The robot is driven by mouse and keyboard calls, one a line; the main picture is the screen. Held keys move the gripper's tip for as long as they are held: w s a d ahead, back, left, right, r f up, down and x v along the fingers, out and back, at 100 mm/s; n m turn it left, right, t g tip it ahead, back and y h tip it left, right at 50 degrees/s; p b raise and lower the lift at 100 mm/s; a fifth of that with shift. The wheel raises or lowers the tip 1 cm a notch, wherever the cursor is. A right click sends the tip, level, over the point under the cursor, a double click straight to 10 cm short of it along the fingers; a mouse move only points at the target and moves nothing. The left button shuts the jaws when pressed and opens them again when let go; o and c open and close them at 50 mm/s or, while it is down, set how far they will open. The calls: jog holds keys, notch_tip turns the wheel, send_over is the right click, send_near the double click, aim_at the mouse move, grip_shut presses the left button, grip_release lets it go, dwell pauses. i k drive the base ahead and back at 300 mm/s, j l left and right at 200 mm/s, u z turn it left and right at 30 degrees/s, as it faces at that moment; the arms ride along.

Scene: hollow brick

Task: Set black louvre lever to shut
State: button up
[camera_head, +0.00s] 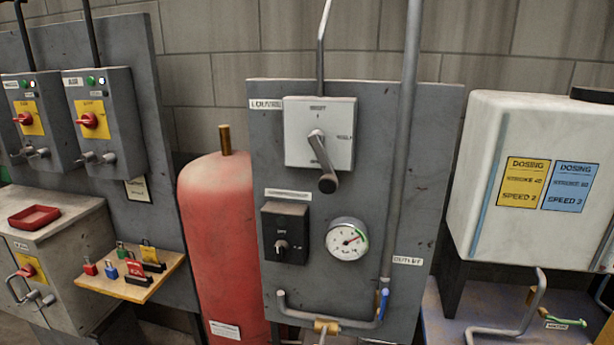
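The louvre lever (323,163) is on a light grey box (337,145) high on the middle grey panel. Its arm runs from a pale hub down and slightly right, ending in a dark, thick knob just past the box's lower edge. A white label that seems to read louvre (266,104) is left of the box. Small print sits above the hub and to its right; it is too blurred to read surely. Any print at the bottom is largely hidden by the lever. My gripper is not in view.
Below the box are a black rotary switch (285,233) and a round gauge (347,239). A grey vertical pipe (405,140) runs close right of the box. A red tank (216,235) stands left, and a white dosing cabinet (500,130) right. Padlocks (140,265) sit on a wooden shelf.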

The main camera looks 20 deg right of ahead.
aim_at(327, 184)
jog(key=i+j, duration=0.15)
jog(key=j, duration=0.2)
jog(key=i+j, duration=0.1)
jog(key=j, duration=0.3)
jog(key=i+j, duration=0.15)
jog(key=j, duration=0.2)
jog(key=i+j, duration=0.1)
jog(key=j, duration=0.25)
